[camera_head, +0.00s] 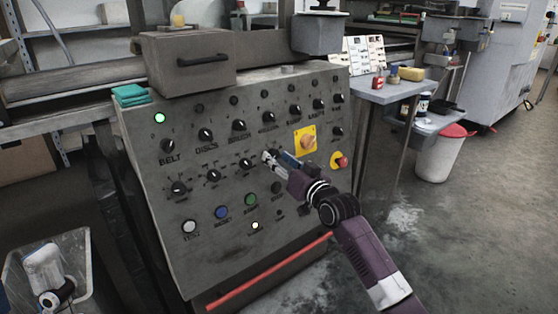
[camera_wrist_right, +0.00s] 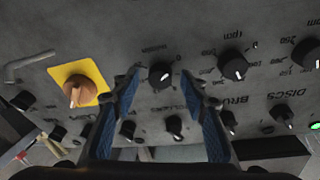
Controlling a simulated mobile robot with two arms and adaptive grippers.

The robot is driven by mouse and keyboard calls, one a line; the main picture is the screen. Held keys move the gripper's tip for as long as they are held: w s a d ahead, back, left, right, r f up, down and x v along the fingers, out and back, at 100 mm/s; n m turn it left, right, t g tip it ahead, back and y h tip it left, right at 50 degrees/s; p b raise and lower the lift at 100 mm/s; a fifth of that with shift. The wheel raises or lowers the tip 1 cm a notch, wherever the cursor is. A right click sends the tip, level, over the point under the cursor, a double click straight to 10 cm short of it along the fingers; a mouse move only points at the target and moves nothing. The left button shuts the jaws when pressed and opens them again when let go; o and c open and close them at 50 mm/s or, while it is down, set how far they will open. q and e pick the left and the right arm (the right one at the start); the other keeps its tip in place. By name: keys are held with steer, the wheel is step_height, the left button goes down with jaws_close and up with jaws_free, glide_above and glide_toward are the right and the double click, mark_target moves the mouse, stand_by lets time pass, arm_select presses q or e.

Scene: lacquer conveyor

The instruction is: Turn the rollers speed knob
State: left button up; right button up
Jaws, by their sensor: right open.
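The rollers speed knob (camera_wrist_right: 162,75) is a black round knob with a white pointer mark, on the grey control panel (camera_head: 225,262). In the right wrist view, which is upside down, it sits between the two blue fingers of my right gripper (camera_wrist_right: 158,95). The fingers are open, one on each side, with a gap to the knob. In the head view my right gripper (camera_head: 271,158) is at the panel's second knob row and hides this knob. The upside-down ROLLERS label and its upper knob (camera_wrist_right: 175,127) show below it.
Beside the gripper is a yellow plate with an orange switch (camera_head: 306,141). A red stop button (camera_head: 341,161) is right of it. The brush speed knob (camera_wrist_right: 233,68) is a neighbour. Coloured push buttons (camera_head: 222,212) lie below. A side table (camera_head: 372,95) and white bin (camera_head: 434,158) stand right.

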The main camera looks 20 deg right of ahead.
jaws_close()
